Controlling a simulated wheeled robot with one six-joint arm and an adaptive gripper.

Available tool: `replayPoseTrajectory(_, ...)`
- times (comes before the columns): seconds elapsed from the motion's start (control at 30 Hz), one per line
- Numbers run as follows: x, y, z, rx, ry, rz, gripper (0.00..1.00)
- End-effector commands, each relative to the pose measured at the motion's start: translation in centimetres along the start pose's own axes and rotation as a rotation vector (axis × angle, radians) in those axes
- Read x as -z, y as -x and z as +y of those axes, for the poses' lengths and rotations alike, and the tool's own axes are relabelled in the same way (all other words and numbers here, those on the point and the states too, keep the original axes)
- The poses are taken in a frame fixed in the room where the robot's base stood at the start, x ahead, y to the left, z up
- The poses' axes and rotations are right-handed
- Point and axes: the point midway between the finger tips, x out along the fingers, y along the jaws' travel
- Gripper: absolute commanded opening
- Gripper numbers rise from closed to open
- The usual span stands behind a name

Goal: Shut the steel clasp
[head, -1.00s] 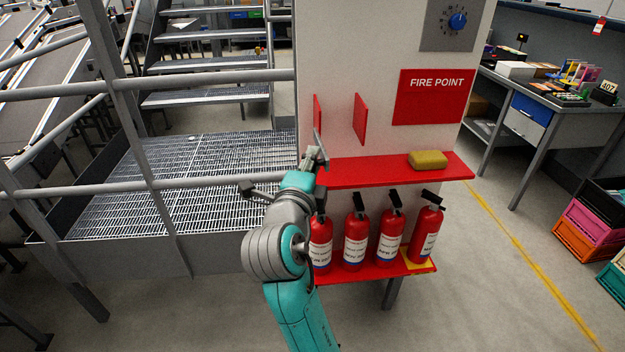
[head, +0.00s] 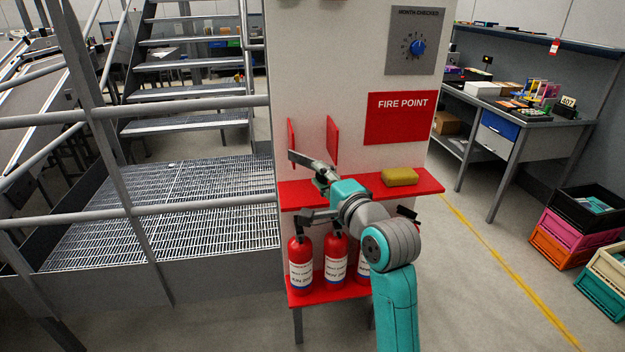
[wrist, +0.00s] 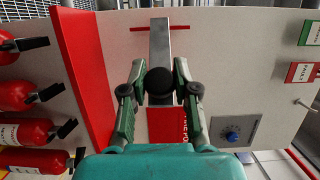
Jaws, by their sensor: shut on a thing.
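The steel clasp (head: 303,159) is a flat grey bar at the white panel, below and in front of two red upright plates. In the wrist view the bar (wrist: 160,42) runs away from me across a red plate edge (wrist: 185,44). A dark round knob (wrist: 160,83) is at its near end. My gripper (wrist: 160,76) has a finger on each side of the knob and is shut on it. In the head view my gripper (head: 325,177) is just above the red shelf; its fingers partly hide the bar's near end. I cannot tell whether the bar is fully seated.
The red shelf (head: 433,184) holds a yellow sponge-like block (head: 400,176) right of my gripper. Red extinguishers (head: 300,265) stand below, partly behind my arm. A grey railing (head: 200,200) and grated platform are left.

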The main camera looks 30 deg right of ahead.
Motion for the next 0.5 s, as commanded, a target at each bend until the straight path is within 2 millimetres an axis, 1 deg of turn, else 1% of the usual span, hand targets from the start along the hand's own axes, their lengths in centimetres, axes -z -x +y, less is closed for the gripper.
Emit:
replayPoseTrajectory(0.03,0.7,-0.1,0.0,-0.002,-0.002,-0.024,0.0)
replayPoseTrajectory(0.5,4.4,-1.5,0.0,-0.001,-0.001,-0.332,0.0)
